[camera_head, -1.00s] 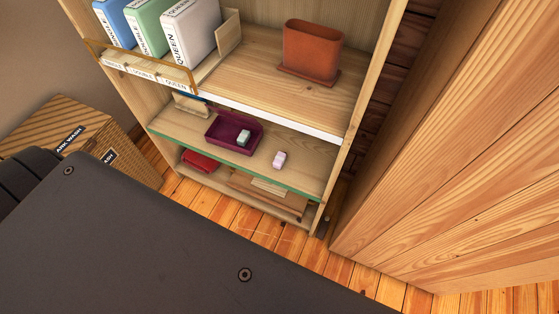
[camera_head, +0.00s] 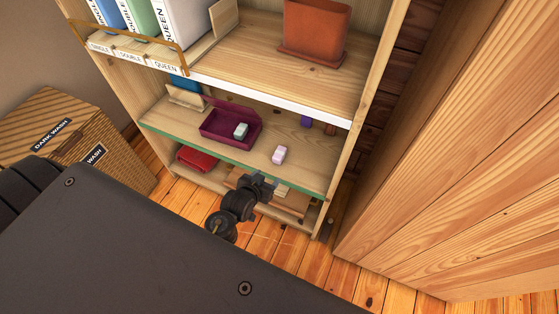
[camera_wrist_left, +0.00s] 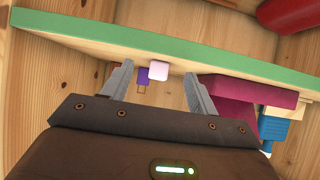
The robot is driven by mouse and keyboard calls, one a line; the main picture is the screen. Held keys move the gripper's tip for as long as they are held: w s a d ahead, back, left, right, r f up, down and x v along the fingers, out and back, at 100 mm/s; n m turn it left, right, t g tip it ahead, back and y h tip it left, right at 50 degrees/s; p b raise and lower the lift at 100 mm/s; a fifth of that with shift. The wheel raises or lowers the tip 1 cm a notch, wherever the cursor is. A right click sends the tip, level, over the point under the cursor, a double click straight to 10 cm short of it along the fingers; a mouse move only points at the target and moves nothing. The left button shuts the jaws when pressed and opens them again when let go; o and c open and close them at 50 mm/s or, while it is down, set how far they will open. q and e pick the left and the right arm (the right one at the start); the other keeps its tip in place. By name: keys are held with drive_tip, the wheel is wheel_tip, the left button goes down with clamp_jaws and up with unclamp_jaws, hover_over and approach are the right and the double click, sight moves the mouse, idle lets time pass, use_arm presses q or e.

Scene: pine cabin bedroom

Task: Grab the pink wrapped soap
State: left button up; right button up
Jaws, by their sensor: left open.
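The pink wrapped soap (camera_head: 279,155) lies on the green-edged middle shelf (camera_head: 200,144), right of a maroon tray (camera_head: 214,138). My left gripper (camera_head: 263,182) is in front of that shelf, just below and nearer than the soap, not touching it. In the left wrist view, which looks upside down, the pink soap (camera_wrist_left: 159,70) shows between the two spread fingers of my open, empty left gripper (camera_wrist_left: 158,82), beyond their tips. The maroon tray (camera_wrist_left: 240,97) is right of the fingers there. My right gripper is not in view.
A pale teal wrapped block (camera_head: 241,130) sits in the tray. A small purple item (camera_head: 306,121) stands behind the soap. A red item (camera_head: 199,158) lies on the bottom shelf. The white-edged upper shelf (camera_head: 270,100) overhangs; a wood panel (camera_head: 450,130) stands at right.

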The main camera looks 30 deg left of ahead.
sight(277, 157)
use_arm(q)
drive_tip(key=shift+t, duration=0.4)
drive_tip(key=w, duration=0.2)
drive_tip(key=w+r, duration=0.1)
drive_tip(key=w+b, duration=0.1)
drive_tip(key=w, duration=0.1)
drive_tip(key=shift+w+a+r, duration=0.2)
drive_tip(key=shift+w+a, duration=0.1)
drive_tip(key=shift+w, duration=0.05)
drive_tip(key=shift+b+x, duration=0.6)
drive_tip(key=shift+x, duration=2)
drive_tip(key=shift+w+a, duration=0.1)
drive_tip(key=shift+w, duration=0.25)
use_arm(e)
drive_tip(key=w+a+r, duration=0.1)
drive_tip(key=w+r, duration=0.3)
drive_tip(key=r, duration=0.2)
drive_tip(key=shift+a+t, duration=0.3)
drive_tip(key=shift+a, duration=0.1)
use_arm(q)
drive_tip(key=c, duration=1.1)
